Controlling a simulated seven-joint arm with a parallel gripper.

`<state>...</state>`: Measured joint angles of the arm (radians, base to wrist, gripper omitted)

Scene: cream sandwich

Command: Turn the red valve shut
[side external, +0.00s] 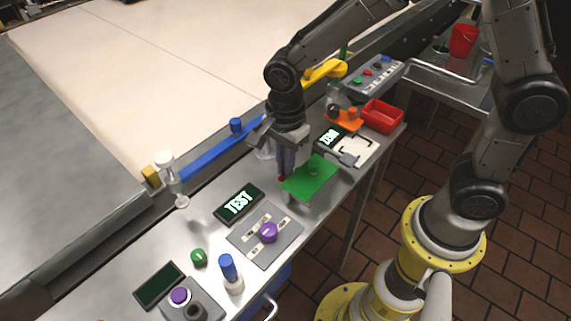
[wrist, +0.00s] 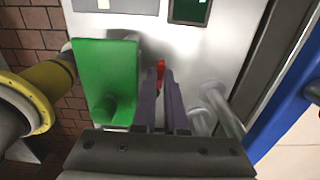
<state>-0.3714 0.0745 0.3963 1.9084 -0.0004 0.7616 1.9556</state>
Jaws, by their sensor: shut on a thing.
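The red valve (wrist: 160,72) shows as a small red handle between my fingertips in the wrist view. Only a sliver of the red valve (side external: 281,178) shows below the fingers in the side view. My gripper (side external: 285,172) points down over the metal worktop, its purple-grey fingers shut on the valve. In the wrist view my gripper (wrist: 161,84) has one finger on each side of the red handle. The fingers hide most of the valve, so its turn angle cannot be told.
A green plate (side external: 303,184) with a knob stands close beside my fingers, also in the wrist view (wrist: 95,70). A clear pipe (wrist: 220,108) and a blue bar (side external: 215,151) lie on the other side. A purple knob panel (side external: 252,247) and TEST display (side external: 238,203) sit nearer the camera.

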